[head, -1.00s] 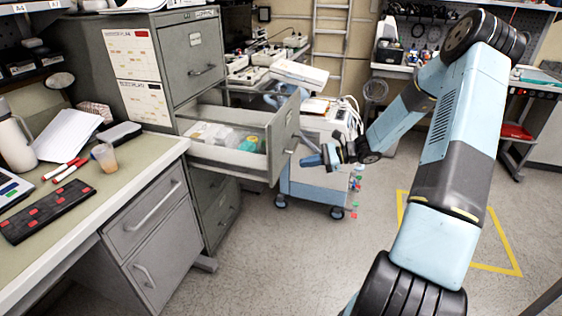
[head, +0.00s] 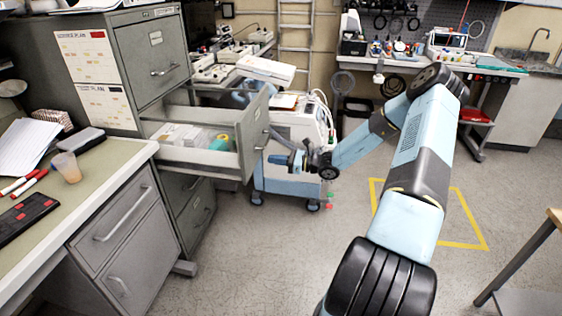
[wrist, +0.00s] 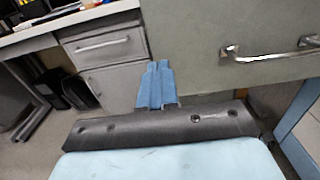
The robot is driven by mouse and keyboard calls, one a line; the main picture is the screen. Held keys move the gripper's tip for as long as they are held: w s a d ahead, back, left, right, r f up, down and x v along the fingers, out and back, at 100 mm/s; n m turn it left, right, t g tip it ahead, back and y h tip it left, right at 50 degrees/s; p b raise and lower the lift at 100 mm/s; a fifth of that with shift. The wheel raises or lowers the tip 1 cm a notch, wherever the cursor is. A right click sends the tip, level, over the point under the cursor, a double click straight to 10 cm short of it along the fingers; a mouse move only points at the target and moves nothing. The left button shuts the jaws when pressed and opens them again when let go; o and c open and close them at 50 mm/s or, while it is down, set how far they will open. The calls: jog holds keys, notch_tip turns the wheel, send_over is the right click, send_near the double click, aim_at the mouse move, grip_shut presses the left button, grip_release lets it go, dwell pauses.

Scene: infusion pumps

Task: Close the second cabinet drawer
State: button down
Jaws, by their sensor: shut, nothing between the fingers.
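The grey filing cabinet (head: 120,30) stands at left in the head view. Its second drawer (head: 195,157) is pulled well out, with clear packs and a teal item inside. The drawer front (head: 252,130) faces right. My gripper (head: 275,159) is just in front of its lower part, fingers pointing at it. In the wrist view my gripper (wrist: 156,66) has its blue fingers pressed together and empty. The drawer front (wrist: 215,25) fills the upper right there, its bar handle (wrist: 270,54) right of the fingertips. I cannot tell whether the fingertips touch the front.
A desk (head: 90,185) with its own drawers stands left of the cabinet, with a cup and markers on it. A blue and white cart (head: 290,185) stands close behind my gripper. The floor (head: 270,265) in front is open. A wooden-topped table (head: 553,222) is at right.

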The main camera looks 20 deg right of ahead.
aim_at(245, 156)
jog(key=x, duration=0.9)
